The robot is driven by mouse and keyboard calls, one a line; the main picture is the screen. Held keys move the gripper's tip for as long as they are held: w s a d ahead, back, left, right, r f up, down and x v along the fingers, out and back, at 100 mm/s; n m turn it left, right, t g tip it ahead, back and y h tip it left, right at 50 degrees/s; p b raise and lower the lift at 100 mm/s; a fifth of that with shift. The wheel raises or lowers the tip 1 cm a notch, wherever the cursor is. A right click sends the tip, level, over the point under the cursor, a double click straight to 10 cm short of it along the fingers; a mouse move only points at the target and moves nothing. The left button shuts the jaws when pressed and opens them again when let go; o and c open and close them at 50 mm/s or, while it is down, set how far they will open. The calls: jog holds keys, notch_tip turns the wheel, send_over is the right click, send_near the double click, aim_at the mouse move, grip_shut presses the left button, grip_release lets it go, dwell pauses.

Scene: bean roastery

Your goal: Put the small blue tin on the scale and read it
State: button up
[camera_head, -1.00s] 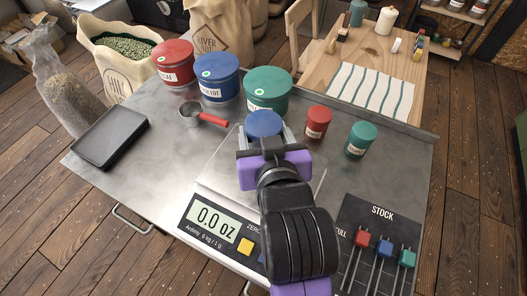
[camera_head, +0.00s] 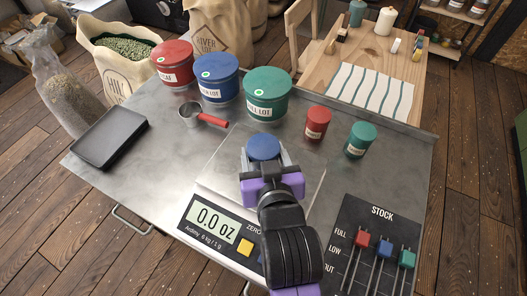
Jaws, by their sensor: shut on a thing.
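The small blue tin (camera_head: 263,147) is between the fingers of my gripper (camera_head: 264,158), which is shut on it. Only its blue lid and a little of its side show; the gripper hides the rest. The tin is over the far part of the scale's plate (camera_head: 222,166). I cannot tell whether it touches the plate. The scale's display (camera_head: 213,219) reads 0.0 oz, with a yellow button (camera_head: 245,247) to its right.
Large red (camera_head: 175,64), blue (camera_head: 217,78) and green (camera_head: 267,94) tins stand behind. Small red (camera_head: 317,123) and green (camera_head: 360,139) tins stand to the right. A scoop (camera_head: 203,117), a black tray (camera_head: 109,135) and the STOCK slider panel (camera_head: 374,243) flank the scale.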

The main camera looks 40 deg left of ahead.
jog(key=o, duration=1.8)
jog(key=shift+f, duration=0.1)
jog(key=shift+r, duration=0.4)
jog(key=v, duration=1.2)
jog(key=shift+f+b, duration=0.1)
jog(key=shift+b, duration=0.25)
jog(key=shift+f, duration=0.1)
jog(key=s+d+f+m+t+h, duration=0.1)
jog(key=d+f+m+t+h, duration=0.2)
jog(key=d, duration=0.8)
jog(key=s+d+f+m+t+h, duration=0.1)
jog(key=d+f+m+h, duration=0.1)
jog(key=d+f, duration=0.65)
jog(key=s+d+r+m+h, duration=0.1)
jog(key=s+d, duration=0.3)
jog(key=d, duration=0.1)
jog(key=s+d+r+m+t+h, duration=0.1)
jog(key=s+d+r+m+h, duration=0.1)
jog(key=s+d, duration=0.2)
jog(key=s+d+r+m+t+h, duration=0.1)
jog(key=s+d+m+h, duration=0.1)
jog(key=s+d, duration=0.3)
jog(key=shift+s+d+r, duration=0.25)
jog(key=shift+d, duration=0.1)
